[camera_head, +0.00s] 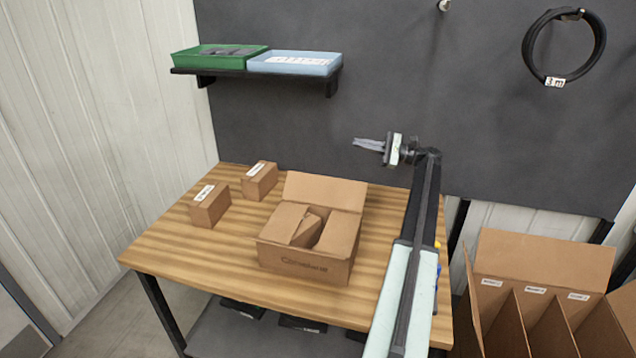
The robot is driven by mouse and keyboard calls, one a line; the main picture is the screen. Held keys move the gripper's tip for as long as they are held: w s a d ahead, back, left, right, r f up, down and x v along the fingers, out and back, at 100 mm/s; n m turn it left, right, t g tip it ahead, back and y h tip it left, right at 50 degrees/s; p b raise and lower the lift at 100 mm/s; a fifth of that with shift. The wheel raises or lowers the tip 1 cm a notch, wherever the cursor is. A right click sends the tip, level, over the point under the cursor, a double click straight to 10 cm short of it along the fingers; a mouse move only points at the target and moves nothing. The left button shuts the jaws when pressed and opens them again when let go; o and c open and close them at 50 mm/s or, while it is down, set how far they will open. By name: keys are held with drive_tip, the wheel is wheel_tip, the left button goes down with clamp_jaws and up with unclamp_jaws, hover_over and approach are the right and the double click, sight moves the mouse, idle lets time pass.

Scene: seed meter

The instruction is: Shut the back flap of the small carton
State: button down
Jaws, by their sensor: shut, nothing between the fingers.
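The small carton (305,262) stands on the wooden table. Its back flap (325,191) stands up, leaning a little backward. The left side flap (281,222) and the right side flap (341,232) are folded inward, with a gap between them. Through the gap a brown piece, perhaps an item inside, shows. The front has printed lettering. My gripper (357,142) is shut and empty. It points left, above and to the right of the back flap in the picture, apart from the carton.
Two small labelled boxes (210,206) (260,181) stand left of the carton on the table (180,255). A shelf (255,73) on the grey wall holds a green tray (190,60) and a blue tray (300,70). A large divided carton (545,258) stands right of the table.

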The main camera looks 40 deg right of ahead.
drive_tip(key=b, duration=1.7)
approach(328, 179)
drive_tip(key=w+d+f, duration=0.3)
drive_tip(key=d+f, duration=0.1)
drive_tip(key=f, duration=0.1)
drive_tip(key=w+a+r+p, duration=0.1)
drive_tip(key=w+a, duration=0.1)
drive_tip(key=w+a+r+p, duration=0.2)
drive_tip(key=a, duration=0.1)
drive_tip(key=w+a+r+p, duration=0.1)
drive_tip(key=w+a+r, duration=0.1)
drive_tip(key=a, duration=0.1)
drive_tip(key=shift+w+a, duration=0.2)
drive_tip(key=shift+a, duration=0.05)
drive_tip(key=shift+s+a+r+p, duration=0.15)
drive_tip(key=shift+a+r+p, duration=0.1)
drive_tip(key=shift+p, duration=0.25)
